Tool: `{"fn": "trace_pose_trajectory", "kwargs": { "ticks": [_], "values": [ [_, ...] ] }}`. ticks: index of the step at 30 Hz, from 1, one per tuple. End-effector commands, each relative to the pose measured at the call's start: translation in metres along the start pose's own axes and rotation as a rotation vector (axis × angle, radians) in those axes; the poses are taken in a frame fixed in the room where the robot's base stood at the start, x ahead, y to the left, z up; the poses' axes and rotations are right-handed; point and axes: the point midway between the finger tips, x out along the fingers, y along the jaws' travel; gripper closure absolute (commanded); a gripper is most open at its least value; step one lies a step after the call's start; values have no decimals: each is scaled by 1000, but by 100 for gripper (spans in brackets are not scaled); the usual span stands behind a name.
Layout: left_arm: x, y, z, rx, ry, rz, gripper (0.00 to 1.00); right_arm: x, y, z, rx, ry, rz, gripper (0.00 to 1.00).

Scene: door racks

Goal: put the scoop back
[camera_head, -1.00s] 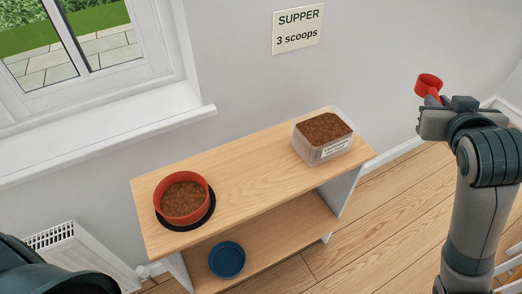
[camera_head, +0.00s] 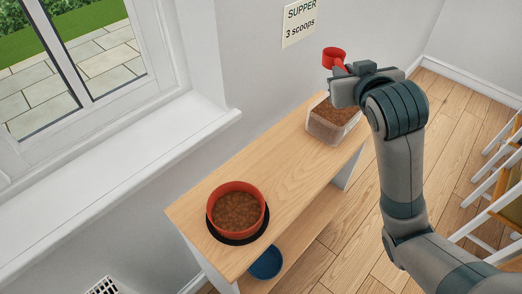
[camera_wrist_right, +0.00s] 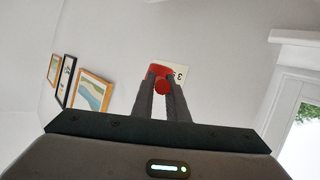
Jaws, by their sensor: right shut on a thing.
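The red scoop (camera_head: 334,57) is held up by my right gripper (camera_head: 345,72), in front of the wall and above the far end of the shelf unit. In the right wrist view the scoop (camera_wrist_right: 162,86) sits between the two fingertips, which are shut on its handle. The clear food bin (camera_head: 325,131) with brown kibble stands on the far end of the wooden shelf top, below the gripper; the gripper and wrist cover part of it from view. My left gripper is out of view.
A red bowl (camera_head: 238,190) full of kibble stands on a black mat on the near end of the shelf top (camera_head: 287,170). A blue bowl (camera_head: 267,263) is on the lower shelf. A sign (camera_head: 299,22) reads "SUPPER 3 scoops". Chairs (camera_head: 500,190) stand at the right.

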Motion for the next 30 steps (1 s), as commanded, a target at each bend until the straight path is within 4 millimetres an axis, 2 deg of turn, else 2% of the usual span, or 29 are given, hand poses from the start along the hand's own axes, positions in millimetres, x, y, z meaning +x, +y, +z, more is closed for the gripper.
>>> {"fn": "trace_pose_trajectory", "kwargs": {
  "ticks": [8,14,19,23,26,30],
  "values": [
    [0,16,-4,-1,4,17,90,0,0,0,0,0,1,100],
    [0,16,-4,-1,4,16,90,1,0,1,-1,0,-1,100],
    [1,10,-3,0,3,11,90,10,0,12,-9,0,-18,100],
    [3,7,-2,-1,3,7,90,25,-2,33,-24,2,-53,100],
    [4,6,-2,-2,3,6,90,39,-4,56,-40,7,-94,100],
    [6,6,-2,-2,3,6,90,57,-9,98,-67,17,-162,100]
  ]
}}
